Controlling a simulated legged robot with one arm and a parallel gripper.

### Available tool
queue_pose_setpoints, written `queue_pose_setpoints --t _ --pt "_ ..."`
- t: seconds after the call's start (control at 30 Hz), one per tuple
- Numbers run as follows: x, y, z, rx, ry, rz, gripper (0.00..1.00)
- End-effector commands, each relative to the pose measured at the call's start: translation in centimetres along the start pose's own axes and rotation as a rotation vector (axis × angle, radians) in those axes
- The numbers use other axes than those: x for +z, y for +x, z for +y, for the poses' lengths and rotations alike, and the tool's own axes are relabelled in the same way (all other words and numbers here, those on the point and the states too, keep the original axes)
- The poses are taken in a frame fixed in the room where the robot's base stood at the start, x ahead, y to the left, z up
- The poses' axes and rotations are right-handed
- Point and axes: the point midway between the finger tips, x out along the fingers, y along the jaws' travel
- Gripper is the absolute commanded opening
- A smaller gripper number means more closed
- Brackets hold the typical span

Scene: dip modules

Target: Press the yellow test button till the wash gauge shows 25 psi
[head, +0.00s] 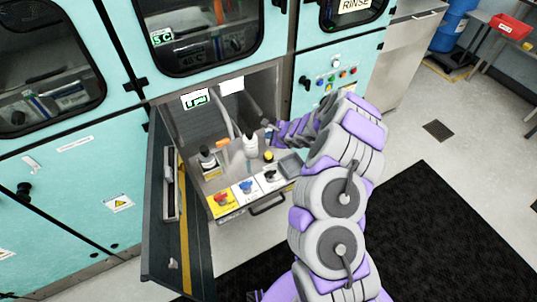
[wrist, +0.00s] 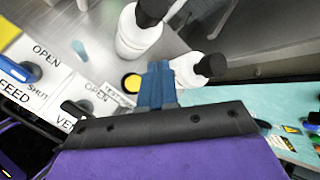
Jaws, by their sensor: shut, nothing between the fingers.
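The yellow test button (wrist: 131,83) sits in a dark ring on the panel in the wrist view, partly beside a TEST label. It also shows in the head view (head: 268,156). My gripper (wrist: 157,70) has its blue fingers shut and empty, just right of the button in the wrist view; whether they touch it I cannot tell. In the head view my gripper (head: 270,136) is inside the open bay, near the button. A small green-lit display (head: 196,99) hangs at the back of the bay; it is probably the wash gauge, but its reading is too small to tell.
White bottles with black caps (wrist: 139,32) (wrist: 197,69) stand close to my fingers. Red (head: 222,198), blue (head: 246,187) and black (head: 270,176) valve handles line the bay's front. An open dark door (head: 180,215) stands at the left.

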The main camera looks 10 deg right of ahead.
Motion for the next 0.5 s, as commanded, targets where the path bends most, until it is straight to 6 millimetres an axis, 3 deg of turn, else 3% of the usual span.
queue_pose_setpoints --t 0.5 --pt "-2.3 3.1 2.3 0.001 -0.001 0.002 0.00"
